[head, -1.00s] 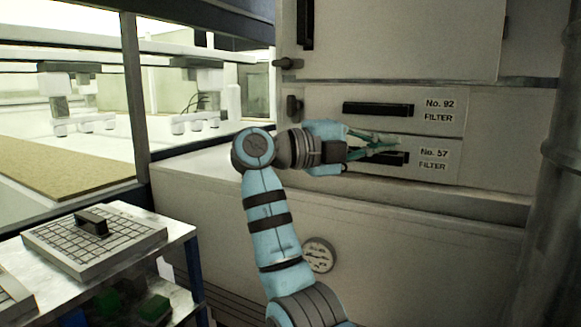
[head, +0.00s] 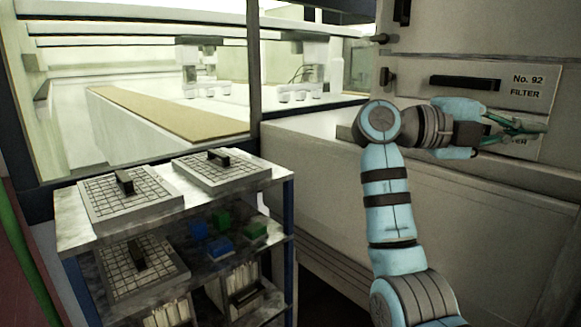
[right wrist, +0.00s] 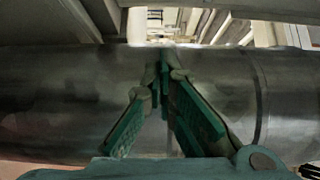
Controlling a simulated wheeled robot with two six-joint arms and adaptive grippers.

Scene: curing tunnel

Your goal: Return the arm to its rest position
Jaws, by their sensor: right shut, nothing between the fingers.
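My right gripper (head: 520,130) is shut and empty at the right of the head view. Its green fingers show in front of the lower filter drawer and cover much of that drawer's label. The blue right arm bends up from the bottom edge to it. In the right wrist view the gripper's fingertips (right wrist: 163,75) meet in front of a grey metal cylinder (right wrist: 60,95); I cannot tell whether they touch it. My left gripper does not show.
The filter drawer No. 92 (head: 510,85) has a black handle (head: 465,83). A metal shelf cart (head: 80,235) with gridded panels (head: 222,172) on top stands at the left. Behind it, a lit tunnel (head: 70,75) holds a tan belt (head: 165,113).

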